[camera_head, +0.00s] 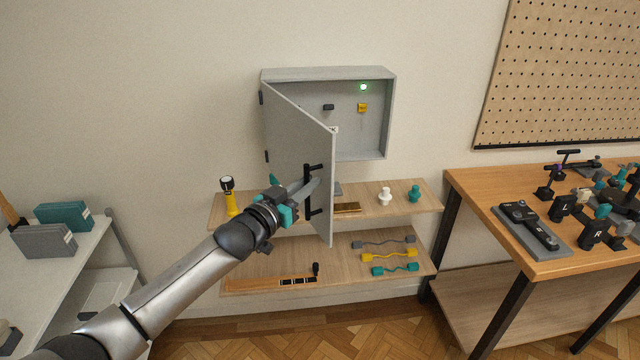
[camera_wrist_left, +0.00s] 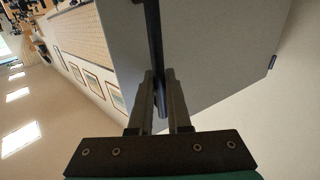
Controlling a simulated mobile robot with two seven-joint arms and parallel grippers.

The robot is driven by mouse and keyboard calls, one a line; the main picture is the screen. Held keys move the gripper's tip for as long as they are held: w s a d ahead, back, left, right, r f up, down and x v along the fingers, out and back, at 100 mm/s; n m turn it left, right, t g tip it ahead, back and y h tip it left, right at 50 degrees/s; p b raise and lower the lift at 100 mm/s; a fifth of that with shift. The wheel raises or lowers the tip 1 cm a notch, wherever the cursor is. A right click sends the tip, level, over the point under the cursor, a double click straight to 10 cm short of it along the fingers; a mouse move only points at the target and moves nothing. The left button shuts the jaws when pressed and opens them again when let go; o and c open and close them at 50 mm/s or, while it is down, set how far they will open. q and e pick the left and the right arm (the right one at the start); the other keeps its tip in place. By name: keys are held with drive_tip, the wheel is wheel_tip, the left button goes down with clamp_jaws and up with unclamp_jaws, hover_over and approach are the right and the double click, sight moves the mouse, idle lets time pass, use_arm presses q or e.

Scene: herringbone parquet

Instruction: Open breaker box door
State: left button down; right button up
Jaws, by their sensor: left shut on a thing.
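The grey breaker box (camera_head: 390,115) is fixed to the wall. Its door (camera_head: 300,125) is hinged on the left and stands swung out well away from the box, so the inside shows. A black bar handle (camera_head: 308,188) is on the door's outer face near its free edge. My left gripper (camera_head: 312,188) is shut on the handle; in the left wrist view its two fingers (camera_wrist_left: 160,105) close around the black bar (camera_wrist_left: 155,45), with the grey door (camera_wrist_left: 215,50) behind it. My right gripper is not in view.
A green light (camera_head: 363,87), a black switch and a yellow switch show inside the box. Below it, wooden shelves (camera_head: 425,195) hold a yellow flashlight (camera_head: 230,195) and small parts. A workbench (camera_head: 465,185) stands right, a white shelf unit (camera_head: 90,250) left.

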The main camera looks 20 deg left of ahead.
use_arm(q)
drive_tip(key=s+a+m+g+h+b, duration=0.1)
drive_tip(key=s+a+h, duration=0.1)
drive_tip(key=a, duration=0.5)
drive_tip(key=s+a+m+g+h+b, duration=0.1)
drive_tip(key=s+a+m+h+b, duration=0.1)
drive_tip(key=s+a, duration=0.3)
drive_tip(key=shift+s+a+m+h+b, duration=0.25)
drive_tip(key=shift+a+h, duration=0.35)
drive_tip(key=shift+a, duration=0.9)
drive_tip(key=shift+r, duration=0.1)
drive_tip(key=c, duration=1.2)
unclamp_jaws()
drive_tip(key=shift+w, duration=0.1)
drive_tip(key=shift+r+b+v, duration=0.15)
drive_tip(key=shift+b+v, duration=0.5)
drive_tip(key=shift+v, duration=3.2)
drive_tip(key=shift+r+b+v, duration=0.15)
drive_tip(key=shift+b+v, duration=0.5)
drive_tip(key=shift+v, duration=3.15)
